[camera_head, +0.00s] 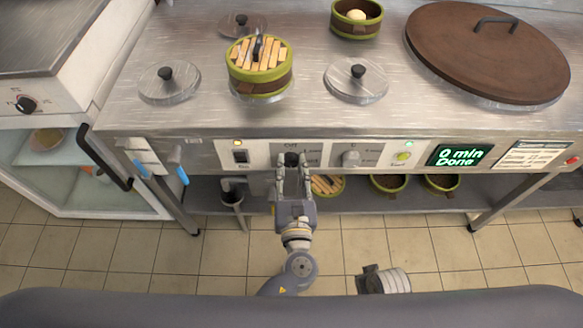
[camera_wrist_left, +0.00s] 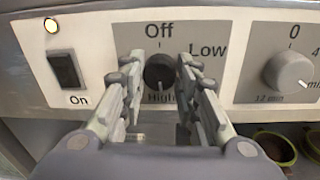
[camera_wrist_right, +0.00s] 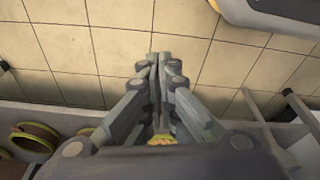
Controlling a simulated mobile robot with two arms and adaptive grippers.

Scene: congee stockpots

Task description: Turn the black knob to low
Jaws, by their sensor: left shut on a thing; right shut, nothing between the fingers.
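The black knob (camera_head: 291,158) is on the front control panel of the steel counter. In the left wrist view the black knob (camera_wrist_left: 159,72) sits between the fingertips, with "Off" above it, "Low" at upper right and "High" below. My right gripper (camera_wrist_right: 160,60) is shut and empty, above the tiled floor and away from the panel.
A green display (camera_head: 459,155) reads "0 min Done". A bamboo steamer (camera_head: 260,70) and steel lids stand on the counter. More steamers sit on the lower shelf.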

